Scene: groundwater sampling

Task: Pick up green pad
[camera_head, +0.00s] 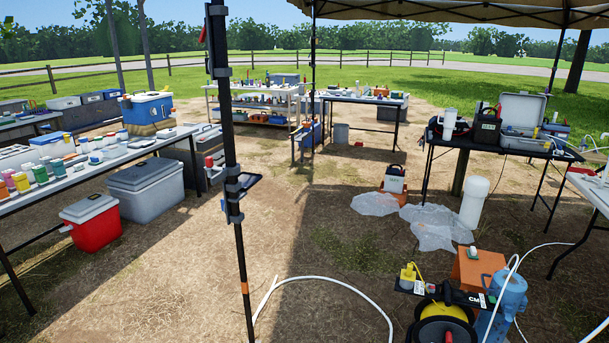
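I cannot make out a green pad for certain anywhere in the head view. Small green items show among the bottles on the left table, such as a green-capped jar (40,174), but none is clearly a pad. Neither my left nor my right gripper is in view.
A dark pole (239,262) with clamped devices stands upright in front of me. The left table (75,180) has a grey cooler (146,190) and a red cooler (92,222) below. A hose (340,285), clear sheets (433,225) and a cable reel (444,322) lie at right. Bare ground lies between.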

